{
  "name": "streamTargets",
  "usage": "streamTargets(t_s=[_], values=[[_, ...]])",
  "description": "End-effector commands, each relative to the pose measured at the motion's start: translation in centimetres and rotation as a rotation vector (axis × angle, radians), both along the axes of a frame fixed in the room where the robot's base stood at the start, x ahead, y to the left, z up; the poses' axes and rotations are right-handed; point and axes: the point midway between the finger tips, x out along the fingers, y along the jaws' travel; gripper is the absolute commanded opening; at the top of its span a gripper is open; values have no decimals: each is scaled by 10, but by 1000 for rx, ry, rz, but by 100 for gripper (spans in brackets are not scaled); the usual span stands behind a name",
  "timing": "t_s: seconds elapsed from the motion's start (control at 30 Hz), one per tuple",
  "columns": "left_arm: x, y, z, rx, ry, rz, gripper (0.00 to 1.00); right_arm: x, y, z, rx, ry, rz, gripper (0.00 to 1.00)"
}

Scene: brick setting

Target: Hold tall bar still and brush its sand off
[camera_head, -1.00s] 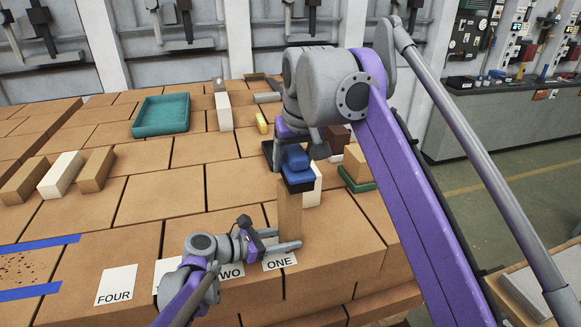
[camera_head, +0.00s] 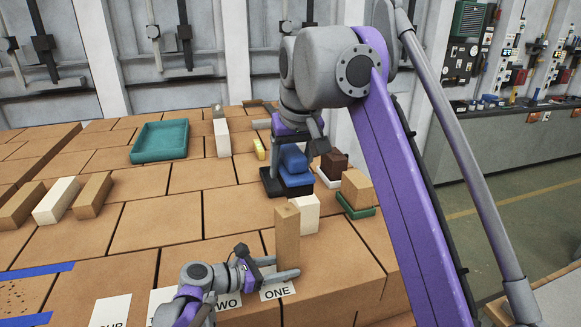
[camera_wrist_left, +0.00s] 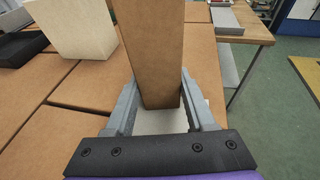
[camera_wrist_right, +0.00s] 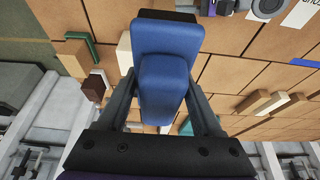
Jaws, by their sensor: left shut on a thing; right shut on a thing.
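The tall bar (camera_head: 288,240), a brown upright block, stands at the front beside the card marked ONE (camera_head: 277,291). My left gripper (camera_head: 284,268) is shut on its lower part; the left wrist view shows the bar (camera_wrist_left: 155,50) between both fingers. My right gripper (camera_head: 293,148) is shut on a blue brush (camera_head: 294,161) with a black underside. The brush is behind the bar and apart from it, at a black tray (camera_head: 268,183); I cannot tell whether they touch. The right wrist view shows the brush (camera_wrist_right: 166,80) between the fingers. Sand on the bar cannot be made out.
A cream block (camera_head: 305,215) stands close behind the bar. A tan block (camera_head: 357,188) sits on a green tray (camera_head: 362,211), with a dark brown block (camera_head: 334,162) behind. A teal tray (camera_head: 160,143) lies farther back. Blue tape (camera_head: 38,280) marks a speckled patch at left.

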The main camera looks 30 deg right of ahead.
Motion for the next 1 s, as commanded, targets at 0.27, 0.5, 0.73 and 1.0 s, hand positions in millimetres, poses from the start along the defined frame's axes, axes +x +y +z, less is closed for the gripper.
streamTargets(t_s=[0.27,0.5,0.73,1.0], values=[[0,0,0,0,0,0,24,0,0,-1,0,0,0,15],[0,0,0,0,0,0,24,0,0,-8,0,0,0,15],[0,0,0,0,0,0,24,0,0,-27,0,0,0,15],[0,0,0,0,0,0,24,0,0,-51,0,0,0,15]])
